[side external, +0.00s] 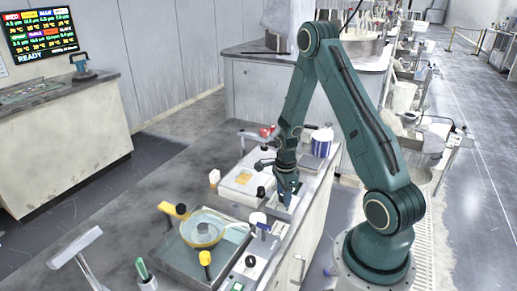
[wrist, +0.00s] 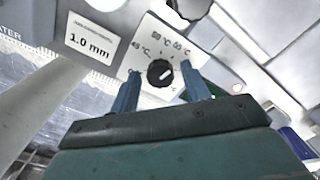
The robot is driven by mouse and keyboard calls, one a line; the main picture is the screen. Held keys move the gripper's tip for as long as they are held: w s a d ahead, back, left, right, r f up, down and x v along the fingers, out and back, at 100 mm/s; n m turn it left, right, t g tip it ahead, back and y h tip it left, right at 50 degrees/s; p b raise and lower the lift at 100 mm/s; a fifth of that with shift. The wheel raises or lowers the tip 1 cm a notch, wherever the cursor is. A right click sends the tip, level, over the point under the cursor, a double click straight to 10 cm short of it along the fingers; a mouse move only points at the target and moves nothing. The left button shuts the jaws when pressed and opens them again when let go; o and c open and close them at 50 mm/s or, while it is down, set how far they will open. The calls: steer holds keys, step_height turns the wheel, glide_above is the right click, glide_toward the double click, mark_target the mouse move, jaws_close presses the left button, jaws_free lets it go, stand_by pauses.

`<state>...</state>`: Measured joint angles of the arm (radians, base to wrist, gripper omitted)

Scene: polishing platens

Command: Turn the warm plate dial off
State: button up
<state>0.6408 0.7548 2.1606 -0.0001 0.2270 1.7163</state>
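The dial (wrist: 160,73) is a small black round knob with a white mark, on a pale panel (wrist: 150,35) printed with 45, 50 and 55 °C. The white mark lies right of the knob's centre; I cannot tell exactly which label it points to. My gripper (wrist: 160,70) is open, with one blue finger on each side of the dial. Whether the fingers touch it is unclear. The left finger partly covers a label at the dial's left. In the side external view my gripper (side external: 287,199) points down at the bench's right edge; the dial cannot be made out there.
A "1.0 mm" label (wrist: 91,45) lies left of the dial panel. A white-topped box (side external: 243,180) and a blue-and-white container (side external: 322,141) stand near my gripper.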

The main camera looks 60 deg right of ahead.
steer(key=c, duration=0.8)
